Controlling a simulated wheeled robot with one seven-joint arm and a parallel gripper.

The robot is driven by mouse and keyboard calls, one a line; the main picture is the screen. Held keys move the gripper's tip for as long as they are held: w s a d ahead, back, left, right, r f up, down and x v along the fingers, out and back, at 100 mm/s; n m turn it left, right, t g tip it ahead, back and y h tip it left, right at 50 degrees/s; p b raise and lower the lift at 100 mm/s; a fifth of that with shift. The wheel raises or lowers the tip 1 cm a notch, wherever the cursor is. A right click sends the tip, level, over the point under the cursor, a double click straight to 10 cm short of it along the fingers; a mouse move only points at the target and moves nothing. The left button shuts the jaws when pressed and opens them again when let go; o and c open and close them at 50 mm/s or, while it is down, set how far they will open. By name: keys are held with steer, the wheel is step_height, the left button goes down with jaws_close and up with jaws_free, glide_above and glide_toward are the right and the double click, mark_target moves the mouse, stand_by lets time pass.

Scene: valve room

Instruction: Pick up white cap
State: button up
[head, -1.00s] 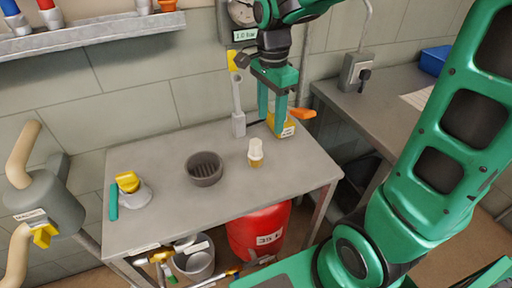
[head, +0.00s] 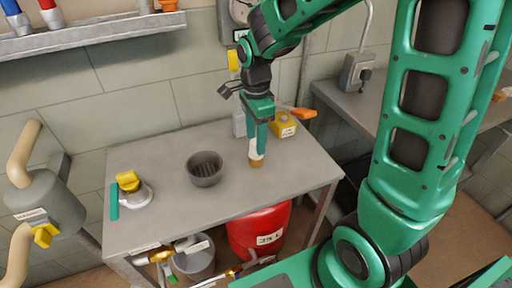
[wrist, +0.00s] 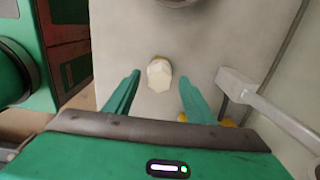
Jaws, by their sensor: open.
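The white cap (head: 256,151) sits on top of a small yellowish-brown bottle (head: 255,161) that stands upright on the grey table. In the head view the cap is partly hidden by my fingers. In the wrist view the cap (wrist: 160,74) shows as a pale, faceted top, with clear room on both sides of it. My green gripper (head: 257,146) points down over the cap. In the wrist view the fingertips (wrist: 160,75) are spread to the left and right of the cap, apart from it, and nothing is held.
A dark round bowl (head: 204,170) stands left of the bottle on the table (head: 165,213). A yellow-topped item (head: 130,187) stands at the left end. A yellow box (head: 283,126) and a grey upright handle (wrist: 237,86) are close to my gripper.

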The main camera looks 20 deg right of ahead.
steer(key=shift+f, duration=1.35)
steer(key=c, duration=1.1)
steer(key=shift+r, duration=0.15)
